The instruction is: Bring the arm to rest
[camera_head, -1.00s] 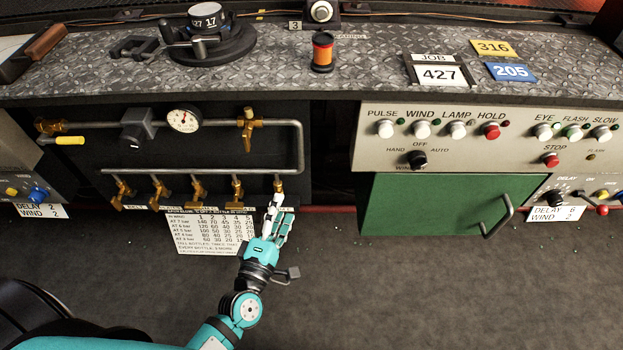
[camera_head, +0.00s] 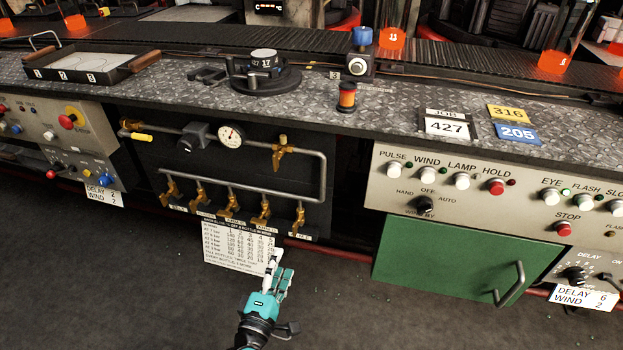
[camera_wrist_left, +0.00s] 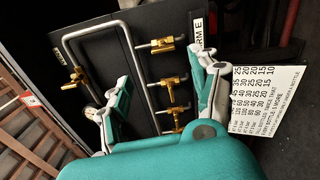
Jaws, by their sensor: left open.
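My left gripper (camera_head: 275,278) is teal with pale fingers, open and empty. In the head view it is at the lower middle, in front of and below the row of brass valves (camera_head: 231,206). The printed chart (camera_head: 243,247) hangs just to its left. In the left wrist view my gripper's spread fingers (camera_wrist_left: 158,92) frame the black valve panel (camera_wrist_left: 185,60), with brass valves (camera_wrist_left: 173,80) and the bent pipe between them. The chart shows at the right of that view (camera_wrist_left: 262,100). My right gripper is in neither view.
The green door (camera_head: 450,262) with its handle is to the right, under the grey switch panel (camera_head: 480,182). The floor (camera_head: 150,270) in front is clear.

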